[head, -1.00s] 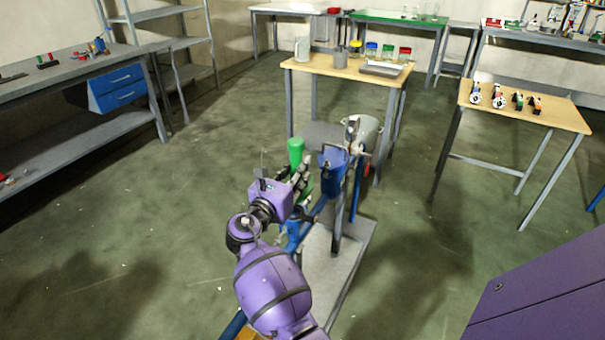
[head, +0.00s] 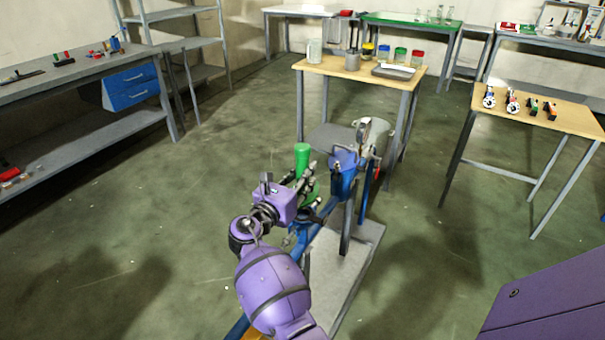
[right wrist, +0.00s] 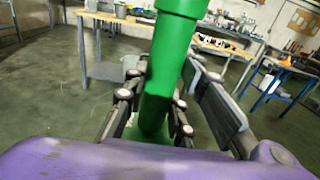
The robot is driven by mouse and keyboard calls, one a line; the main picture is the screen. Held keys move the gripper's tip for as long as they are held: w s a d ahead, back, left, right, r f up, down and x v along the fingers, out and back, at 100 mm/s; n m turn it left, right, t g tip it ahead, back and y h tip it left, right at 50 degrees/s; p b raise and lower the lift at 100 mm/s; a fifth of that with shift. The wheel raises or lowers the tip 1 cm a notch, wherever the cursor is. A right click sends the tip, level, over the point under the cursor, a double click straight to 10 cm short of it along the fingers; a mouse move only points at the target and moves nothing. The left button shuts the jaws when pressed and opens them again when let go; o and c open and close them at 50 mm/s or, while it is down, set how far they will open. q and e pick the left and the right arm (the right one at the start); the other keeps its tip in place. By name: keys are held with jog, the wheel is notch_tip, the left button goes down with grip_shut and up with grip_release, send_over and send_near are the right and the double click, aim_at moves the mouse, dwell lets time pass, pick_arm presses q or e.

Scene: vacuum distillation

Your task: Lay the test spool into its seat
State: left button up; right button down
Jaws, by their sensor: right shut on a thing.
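The green spool (head: 302,155) stands roughly upright at my right gripper (head: 306,181), beside the blue stand. In the right wrist view the green spool (right wrist: 160,75) fills the space between the fingers of my right gripper (right wrist: 160,110), which is shut on it. The stand (head: 345,220) has blue tubes, a blue vessel (head: 343,172) and a grey base plate. I cannot make out the spool's seat. My left gripper is not in view.
A wooden table (head: 345,68) with jars and a tray stands behind the stand. A smaller table (head: 560,112) with several small parts is at the right. A purple cabinet (head: 550,305) fills the lower right corner. The floor left of my arm is clear.

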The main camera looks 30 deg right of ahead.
aim_at(299, 192)
jog(key=shift+f+b, duration=0.35)
jog(key=shift+f, duration=0.4)
notch_tip(299, 192, down, 2)
jog(key=shift+b, duration=0.55)
jog(key=shift+f, duration=0.45)
jog(key=shift+f+b, duration=0.1)
jog(key=shift+b, duration=0.2)
